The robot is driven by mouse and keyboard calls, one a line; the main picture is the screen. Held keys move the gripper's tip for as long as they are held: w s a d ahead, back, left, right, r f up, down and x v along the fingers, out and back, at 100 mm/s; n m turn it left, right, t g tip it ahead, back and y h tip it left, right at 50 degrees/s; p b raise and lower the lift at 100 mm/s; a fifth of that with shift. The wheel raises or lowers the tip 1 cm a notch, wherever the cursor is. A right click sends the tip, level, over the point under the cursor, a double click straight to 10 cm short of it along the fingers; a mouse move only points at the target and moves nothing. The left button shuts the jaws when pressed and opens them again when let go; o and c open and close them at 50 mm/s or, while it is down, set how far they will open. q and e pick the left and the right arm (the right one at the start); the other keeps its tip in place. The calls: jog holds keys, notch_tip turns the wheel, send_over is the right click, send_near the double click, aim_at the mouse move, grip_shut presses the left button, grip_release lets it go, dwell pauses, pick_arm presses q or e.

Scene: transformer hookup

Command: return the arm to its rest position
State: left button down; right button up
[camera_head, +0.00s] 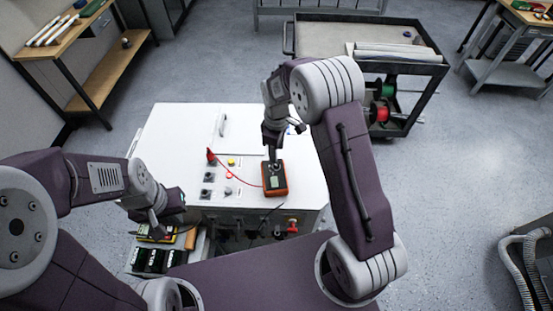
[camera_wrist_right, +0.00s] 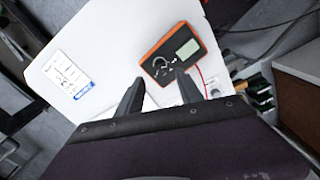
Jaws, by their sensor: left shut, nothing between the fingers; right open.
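My right arm reaches over the white cabinet (camera_head: 165,135). Its gripper (camera_head: 273,152) is above the far end of an orange multimeter (camera_head: 275,184) lying on the cabinet top. In the right wrist view the gripper (camera_wrist_right: 160,92) is open, with its two dark fingers apart and nothing between them. The multimeter (camera_wrist_right: 165,47) lies beyond the fingertips there. My left gripper (camera_head: 158,226) is shut and empty at the cabinet's front left, above a tray of small dark items. A red lead (camera_head: 232,176) curves from a red plug (camera_head: 210,155) toward the multimeter.
Knobs and buttons (camera_head: 207,177) sit on the cabinet top left of the multimeter. A white and blue card (camera_wrist_right: 70,75) shows in the right wrist view. A dark cart (camera_head: 330,38) with cable spools stands behind. A workbench (camera_head: 60,40) is at far left.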

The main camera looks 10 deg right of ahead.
notch_tip(320, 180, up, 3)
jog(key=shift+f, duration=0.15)
dwell(0.3)
jog(key=s+d+r+m+t+b, duration=0.1)
jog(key=s+d+r, duration=0.2)
jog(key=s+r, duration=0.2)
jog(key=s+d+f+m, duration=0.1)
jog(key=s+f+m, duration=0.2)
jog(key=s+m, duration=0.7)
jog(key=shift+s+d+f, duration=0.15)
jog(key=shift+s+f, duration=0.25)
jog(key=shift+s, duration=1.1)
